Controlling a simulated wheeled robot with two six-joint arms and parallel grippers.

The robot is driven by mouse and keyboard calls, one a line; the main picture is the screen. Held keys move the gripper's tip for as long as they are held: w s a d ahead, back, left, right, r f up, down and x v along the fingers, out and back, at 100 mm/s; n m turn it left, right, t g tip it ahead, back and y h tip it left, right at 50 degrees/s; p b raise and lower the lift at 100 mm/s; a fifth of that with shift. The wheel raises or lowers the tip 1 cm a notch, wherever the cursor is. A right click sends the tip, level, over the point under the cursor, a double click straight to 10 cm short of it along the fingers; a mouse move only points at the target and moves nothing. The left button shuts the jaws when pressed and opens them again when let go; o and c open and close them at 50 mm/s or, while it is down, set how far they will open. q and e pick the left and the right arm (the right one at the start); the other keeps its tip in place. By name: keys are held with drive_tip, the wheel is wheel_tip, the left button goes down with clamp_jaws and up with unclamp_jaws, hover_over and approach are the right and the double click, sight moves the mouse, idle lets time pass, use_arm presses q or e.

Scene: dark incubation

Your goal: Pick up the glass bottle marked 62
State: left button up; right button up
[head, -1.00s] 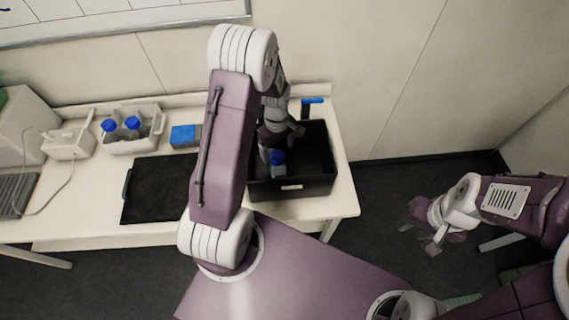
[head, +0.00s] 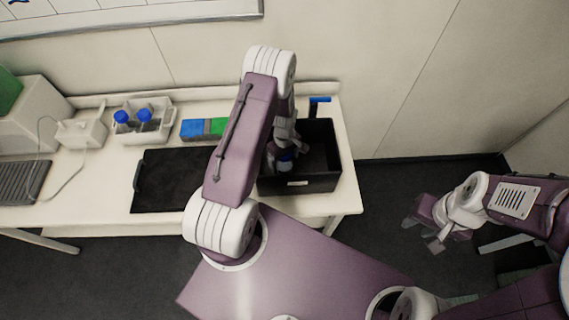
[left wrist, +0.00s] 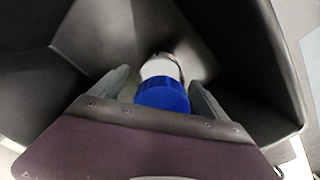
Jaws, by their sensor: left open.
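A bottle with a blue cap (head: 286,155) stands inside the black open box (head: 325,183). No number can be read on it. In the left wrist view its blue cap (left wrist: 163,97) and pale shoulder (left wrist: 160,68) sit between the two fingers. My left gripper (left wrist: 158,80) is open, reaching down into the box with a finger on each side of the bottle. In the head view my left arm partly hides that gripper and the bottle. My right gripper (head: 424,229) is open and empty, over the floor at the right.
Two more blue-capped bottles (head: 144,116) stand in a white rack (head: 160,126) at the back left. The box walls surround my left gripper closely.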

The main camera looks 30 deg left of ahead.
use_arm(q)
drive_tip(key=c, duration=1.9)
